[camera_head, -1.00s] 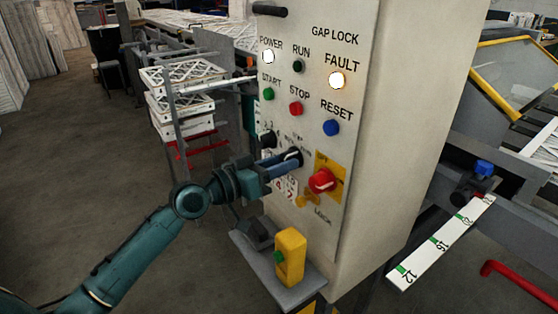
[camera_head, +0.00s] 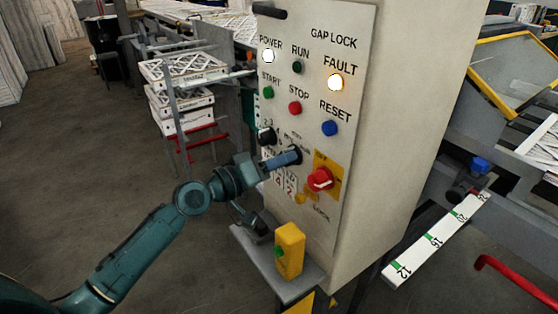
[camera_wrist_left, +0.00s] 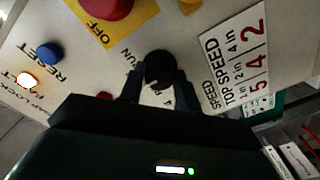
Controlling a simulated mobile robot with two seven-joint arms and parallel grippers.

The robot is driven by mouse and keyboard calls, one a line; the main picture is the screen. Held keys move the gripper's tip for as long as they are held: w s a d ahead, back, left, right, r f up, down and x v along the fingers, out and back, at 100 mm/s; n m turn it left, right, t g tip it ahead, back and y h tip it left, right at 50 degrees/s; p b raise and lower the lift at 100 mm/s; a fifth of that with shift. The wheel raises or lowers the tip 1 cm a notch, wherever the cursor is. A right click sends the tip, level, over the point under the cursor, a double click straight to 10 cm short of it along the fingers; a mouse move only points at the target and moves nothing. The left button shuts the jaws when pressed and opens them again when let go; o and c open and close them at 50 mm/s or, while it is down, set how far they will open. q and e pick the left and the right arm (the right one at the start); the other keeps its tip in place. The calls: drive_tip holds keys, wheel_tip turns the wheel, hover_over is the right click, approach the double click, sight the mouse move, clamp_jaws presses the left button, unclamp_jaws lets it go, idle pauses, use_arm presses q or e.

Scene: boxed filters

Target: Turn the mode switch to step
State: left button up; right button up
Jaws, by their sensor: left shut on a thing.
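The mode switch (camera_head: 297,153) is a dark round knob on the pale control panel, under the STOP button. My left gripper (camera_head: 291,156) reaches it from the left and is shut on it. In the left wrist view, the black knob (camera_wrist_left: 158,66) sits between the two fingertips (camera_wrist_left: 155,84). RUN is printed beside it; the fingers partly cover other lettering. I cannot clearly tell which position the knob points to. My right gripper is not in view.
A red rotary switch (camera_head: 320,179) on a yellow plate is close on the right. Another black knob (camera_head: 266,137) is on the left. A speed table (camera_wrist_left: 237,53) lies beside the knob. A yellow box (camera_head: 290,250) stands on a shelf below. The FAULT lamp (camera_head: 335,82) is lit.

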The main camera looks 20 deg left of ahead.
use_arm(q)
drive_tip(key=o, duration=1)
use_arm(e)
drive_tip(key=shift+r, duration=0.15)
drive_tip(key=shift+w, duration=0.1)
use_arm(q)
drive_tip(key=b+v, duration=0.4)
drive_tip(key=v, duration=0.9)
drive_tip(key=shift+b, duration=0.4)
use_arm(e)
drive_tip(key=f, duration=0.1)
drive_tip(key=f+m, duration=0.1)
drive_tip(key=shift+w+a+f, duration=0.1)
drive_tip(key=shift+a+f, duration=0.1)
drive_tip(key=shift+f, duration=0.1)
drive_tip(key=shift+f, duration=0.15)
